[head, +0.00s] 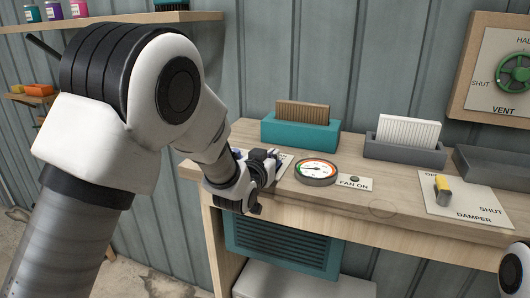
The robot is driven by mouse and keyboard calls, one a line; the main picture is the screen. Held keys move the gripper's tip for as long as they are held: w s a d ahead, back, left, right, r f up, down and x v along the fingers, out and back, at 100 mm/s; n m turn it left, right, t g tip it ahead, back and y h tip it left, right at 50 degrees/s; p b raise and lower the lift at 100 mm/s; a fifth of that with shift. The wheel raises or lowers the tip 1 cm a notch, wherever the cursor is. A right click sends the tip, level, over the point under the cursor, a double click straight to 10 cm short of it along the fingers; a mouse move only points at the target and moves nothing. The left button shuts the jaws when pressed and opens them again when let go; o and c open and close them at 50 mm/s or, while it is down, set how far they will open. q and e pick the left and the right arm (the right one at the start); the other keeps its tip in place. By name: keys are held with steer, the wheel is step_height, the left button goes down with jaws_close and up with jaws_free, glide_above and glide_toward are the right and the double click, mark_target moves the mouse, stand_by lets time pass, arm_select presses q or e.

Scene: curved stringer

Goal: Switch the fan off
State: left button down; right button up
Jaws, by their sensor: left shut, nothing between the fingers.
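My left gripper (264,160) is shut and empty at the left part of the wooden bench top. It is over or beside a white plate (285,163), most of which it hides. Any switch on that plate is hidden, and I cannot tell whether the gripper touches one. Right of it is a round gauge (316,171) with a coloured dial. A small "FAN ON" label (354,183) with a dark lamp lies right of the gauge. A teal louvred grille (284,246) is under the bench top. My right gripper is not in view.
A teal holder with a brown filter (302,112) and a grey holder with a white filter (407,132) stand behind. A damper plate with a yellow lever (442,190) and an empty grey tray (492,165) are right. A green vent wheel (514,73) is on the wall.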

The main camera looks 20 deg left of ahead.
arm_select(q)
steer(key=r, duration=0.1)
steer(key=r+p, duration=0.1)
steer(key=shift+w+r, duration=0.25)
steer(key=shift+r, duration=0.1)
steer(key=s+r+b, duration=0.4)
steer(key=s, duration=0.5)
steer(key=shift+s+b, duration=0.3)
steer(key=shift+s, duration=0.1)
steer(key=shift+a+f, duration=0.1)
steer(key=shift+a, duration=0.05)
